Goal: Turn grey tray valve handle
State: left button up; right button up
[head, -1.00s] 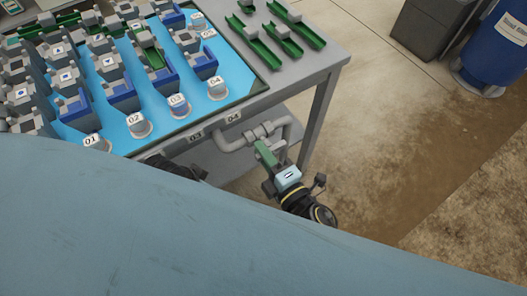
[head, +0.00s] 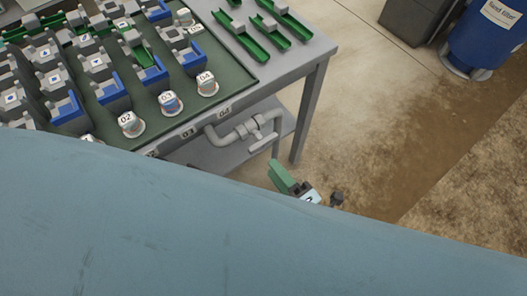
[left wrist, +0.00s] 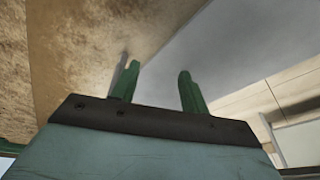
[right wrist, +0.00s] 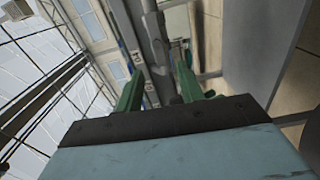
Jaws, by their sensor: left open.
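The grey valve (head: 250,126) sits on a grey pipe under the bench's front edge. Its grey lever handle (head: 263,144) shows clear at the valve's lower right. My right gripper (head: 279,177) is below and to the right of the handle, apart from it. In the right wrist view my right gripper (right wrist: 155,75) has its green fingers spread, with the grey pipework (right wrist: 155,35) beyond them. My left gripper (left wrist: 158,85) is open and empty in the left wrist view, facing the floor and a grey surface. It is not visible in the head view.
The bench tray (head: 235,85) has a dark green floor and holds several grey and blue blocks and numbered cups. A bench leg (head: 309,115) stands right of the valve. A blue barrel (head: 480,40) is far right; the floor between is free.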

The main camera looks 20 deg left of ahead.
pick_arm(q)
jog(key=shift+a+f, duration=0.25)
jog(key=shift+f, duration=0.4)
pick_arm(e)
jog(key=v, duration=0.5)
pick_arm(q)
jog(key=shift+p, duration=0.3)
